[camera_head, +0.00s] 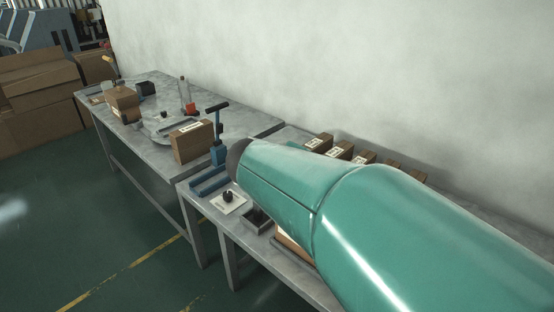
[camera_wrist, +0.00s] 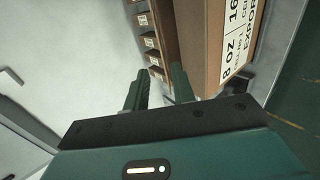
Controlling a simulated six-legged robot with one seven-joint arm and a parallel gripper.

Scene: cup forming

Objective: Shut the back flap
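A brown carton (camera_wrist: 207,40) with a white label, printed with "8 OZ" and "EXPORT", stands close on the right in the wrist view. A narrower brown strip (camera_wrist: 165,30) runs along its left side; I cannot tell whether this is the back flap. My gripper (camera_wrist: 159,72) has its two green fingers apart, with a gap between them, beside the carton's left side. I cannot tell whether a finger touches it. In the head view, my green arm hides the gripper and most of the carton; only a small brown, labelled part (camera_head: 287,240) shows below the arm.
Several small labelled boxes (camera_head: 340,151) stand in a row along the wall, also seen in the wrist view (camera_wrist: 150,43). A blue hand press (camera_head: 218,150) stands left of my arm on the near table. Another box (camera_head: 192,143) stands on the far table (camera_head: 150,152).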

